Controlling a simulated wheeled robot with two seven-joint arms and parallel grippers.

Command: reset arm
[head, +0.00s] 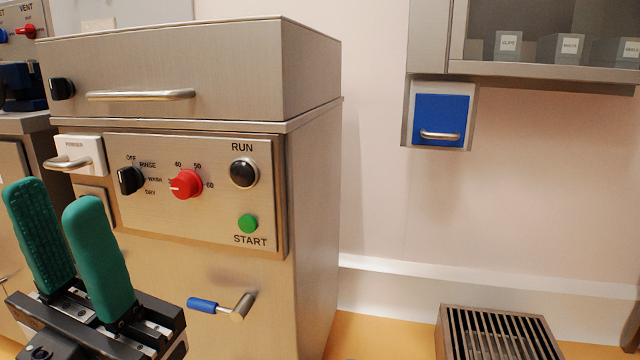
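My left gripper (54,198) is at the lower left of the head view, with its two green ribbed fingers pointing up. The fingers stand apart with nothing between them, so it is open and empty. It shows in front of the left part of a steel machine (310,200); I cannot tell how close it is. My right gripper is not in view.
The machine has a control panel (215,222) with knobs, a green START button (248,223) and a blue-gripped lever (203,305). A blue-fronted box (439,118) hangs under a wall cabinet (540,68). A slatted grate (500,335) sits lower right.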

